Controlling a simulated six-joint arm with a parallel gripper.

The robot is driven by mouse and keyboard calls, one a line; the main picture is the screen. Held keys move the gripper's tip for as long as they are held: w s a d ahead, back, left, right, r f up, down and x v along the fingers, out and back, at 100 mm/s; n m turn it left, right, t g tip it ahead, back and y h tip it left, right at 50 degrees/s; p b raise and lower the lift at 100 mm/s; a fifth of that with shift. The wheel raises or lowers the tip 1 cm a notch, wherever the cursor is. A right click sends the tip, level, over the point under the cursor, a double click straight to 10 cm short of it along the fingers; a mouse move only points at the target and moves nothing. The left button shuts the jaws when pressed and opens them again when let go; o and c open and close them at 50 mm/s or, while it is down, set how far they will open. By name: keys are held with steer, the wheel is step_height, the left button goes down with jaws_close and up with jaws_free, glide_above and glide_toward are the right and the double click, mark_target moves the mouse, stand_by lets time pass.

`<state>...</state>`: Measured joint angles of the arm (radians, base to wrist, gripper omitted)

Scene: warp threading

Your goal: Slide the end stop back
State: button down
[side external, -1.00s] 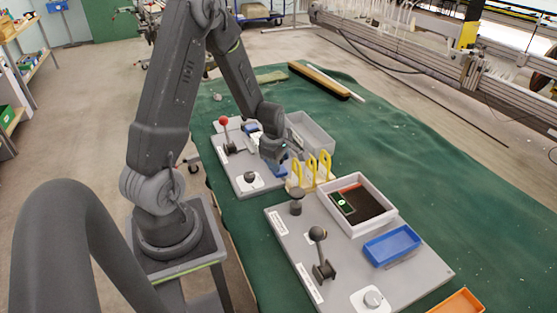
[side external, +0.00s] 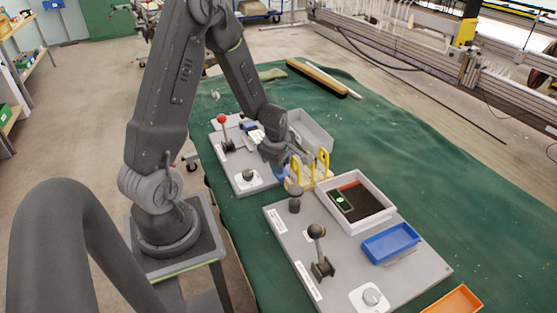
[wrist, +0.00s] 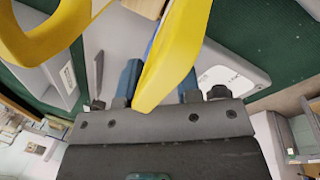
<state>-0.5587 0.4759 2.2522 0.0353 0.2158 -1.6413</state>
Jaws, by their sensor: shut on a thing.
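A rack with upright yellow loops (side external: 324,163) stands on a pale base (side external: 303,186) mid-table in the side view. My gripper (side external: 288,174) is at the left end of this rack. In the wrist view, a yellow loop (wrist: 176,45) passes between the blue fingers of my gripper (wrist: 158,82), which is shut on it. Another yellow loop (wrist: 45,38) shows at the upper left there. I cannot tell a separate end stop from the loops. My wrist and fingers hide part of the rack's left end in the side view.
A grey board in front (side external: 290,240) carries a black-knobbed lever (side external: 318,248), a white tray (side external: 330,207) and a blue bin (side external: 391,243). The board behind has a red-knobbed lever (side external: 225,133) and a grey bin (side external: 312,134). Green cloth (side external: 450,200) is clear at right.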

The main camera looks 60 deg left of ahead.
steer(key=c, duration=0.8)
jaws_free()
steer(key=shift+d, duration=0.25)
steer(key=r, duration=0.4)
steer(key=s+d+r, duration=0.1)
steer(key=r, duration=0.4)
steer(key=s+r, duration=0.1)
steer(key=r, duration=0.3)
steer(key=shift+s+d+r, duration=0.1)
steer(key=shift+d+r, duration=0.15)
steer(key=shift+r, duration=0.05)
steer(key=s+d+r+m+t, duration=0.1)
steer(key=s+d+r+m, duration=0.2)
steer(key=d+m, duration=0.3)
steer(key=s+d+r+m+t, duration=0.1)
steer(key=s+d+r+m, duration=0.3)
steer(key=m, duration=0.6)
steer(key=s+d+r+m+t+h, duration=0.1)
steer(key=s+d+r+m, duration=0.2)
steer(key=d+m, duration=0.5)
steer(key=shift+s+r+m+t, duration=0.2)
steer(key=shift+r+m+t, duration=0.2)
steer(key=shift+r, duration=0.4)
